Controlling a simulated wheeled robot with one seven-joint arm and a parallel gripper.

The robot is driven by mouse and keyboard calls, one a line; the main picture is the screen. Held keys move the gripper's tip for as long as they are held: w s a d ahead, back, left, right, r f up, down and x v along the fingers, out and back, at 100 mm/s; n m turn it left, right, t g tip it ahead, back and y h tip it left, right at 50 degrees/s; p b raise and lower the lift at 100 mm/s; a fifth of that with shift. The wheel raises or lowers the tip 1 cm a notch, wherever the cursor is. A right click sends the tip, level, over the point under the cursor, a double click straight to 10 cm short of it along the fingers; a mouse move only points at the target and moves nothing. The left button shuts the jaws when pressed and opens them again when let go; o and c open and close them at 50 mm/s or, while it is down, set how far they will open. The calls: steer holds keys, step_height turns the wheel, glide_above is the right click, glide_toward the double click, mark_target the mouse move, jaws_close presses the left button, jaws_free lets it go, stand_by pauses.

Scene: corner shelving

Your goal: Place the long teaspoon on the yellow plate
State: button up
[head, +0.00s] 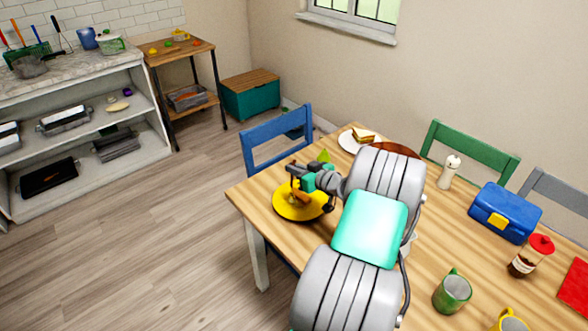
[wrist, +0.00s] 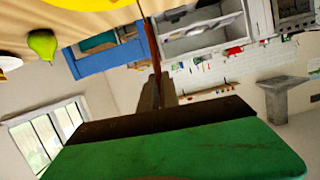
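The yellow plate (head: 286,207) lies on the left end of the wooden table, and its edge shows at the top of the wrist view (wrist: 95,3). My gripper (head: 297,182) is over the plate. In the wrist view, its dark fingers (wrist: 156,92) are closed on a long thin brown piece, which looks like the handle of the long teaspoon (wrist: 151,40). The handle runs up toward the plate side of that view; its far end is out of frame. I cannot tell whether the spoon touches the plate.
A green pear (wrist: 42,44) lies near the plate. A white plate with a sandwich (head: 361,138) is behind, beside a brown round item (head: 398,149). A blue chair (head: 276,142) stands at the table's left. A blue lunchbox (head: 504,212), jar and mugs are at right.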

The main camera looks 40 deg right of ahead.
steer(key=o, duration=0.6)
steer(key=shift+r, duration=0.1)
